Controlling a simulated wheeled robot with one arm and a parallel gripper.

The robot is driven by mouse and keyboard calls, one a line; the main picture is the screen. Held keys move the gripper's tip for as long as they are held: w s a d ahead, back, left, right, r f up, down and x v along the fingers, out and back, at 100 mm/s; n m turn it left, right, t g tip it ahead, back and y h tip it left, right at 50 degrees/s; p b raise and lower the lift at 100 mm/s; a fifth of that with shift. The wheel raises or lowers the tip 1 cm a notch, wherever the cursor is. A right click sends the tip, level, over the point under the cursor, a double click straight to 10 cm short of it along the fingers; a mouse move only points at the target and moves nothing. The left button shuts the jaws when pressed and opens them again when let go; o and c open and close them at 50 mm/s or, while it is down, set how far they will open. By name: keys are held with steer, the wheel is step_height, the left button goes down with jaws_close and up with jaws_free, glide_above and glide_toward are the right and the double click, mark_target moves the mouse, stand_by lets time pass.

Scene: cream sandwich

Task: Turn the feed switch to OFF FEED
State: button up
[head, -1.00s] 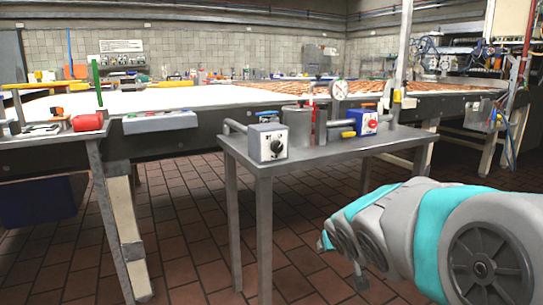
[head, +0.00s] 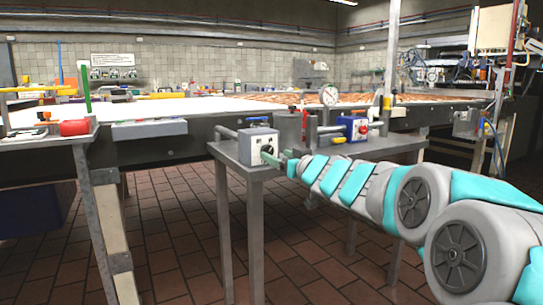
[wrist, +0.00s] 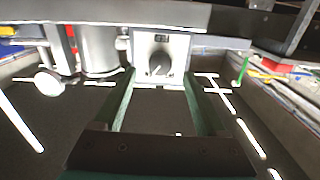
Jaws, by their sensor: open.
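The feed switch is a grey-white box (head: 257,138) with a dark rotary knob on its front, at the near left corner of the small metal table (head: 222,154). My gripper (head: 281,158) is right in front of that face and partly covers the knob in the head view. In the wrist view the box face and round knob (wrist: 159,64) lie between the tips of my two dark green fingers (wrist: 159,80). The fingers are apart, one on each side of the knob. I cannot tell whether they touch it. The label lettering is too small to read.
A red object (head: 75,128) lies on the left stand. Tiled floor is open below.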

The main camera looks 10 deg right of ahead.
mark_target(269, 152)
steer(key=shift+x, duration=2.1)
jaws_close()
